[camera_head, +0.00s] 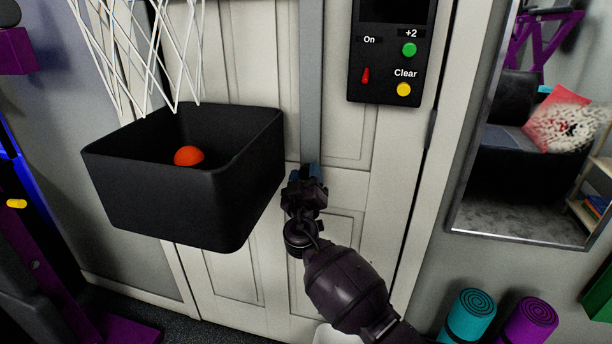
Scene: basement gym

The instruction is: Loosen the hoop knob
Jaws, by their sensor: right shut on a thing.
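The hoop's grey vertical post (310,90) runs down the front of the white door. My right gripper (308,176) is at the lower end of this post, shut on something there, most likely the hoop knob. The knob itself is hidden behind the gripper, and only bluish parts show around the fingertips. The white hoop net (140,50) hangs at the upper left, above a black bin (165,205). An orange ball (188,156) lies in the bin. My left gripper is not in view.
A black control panel (390,50) with red, green and yellow controls is on the door, upper right. The bin is close to the left of my right gripper. A mirror (540,120) hangs at right, above rolled teal (470,316) and purple (530,322) mats.

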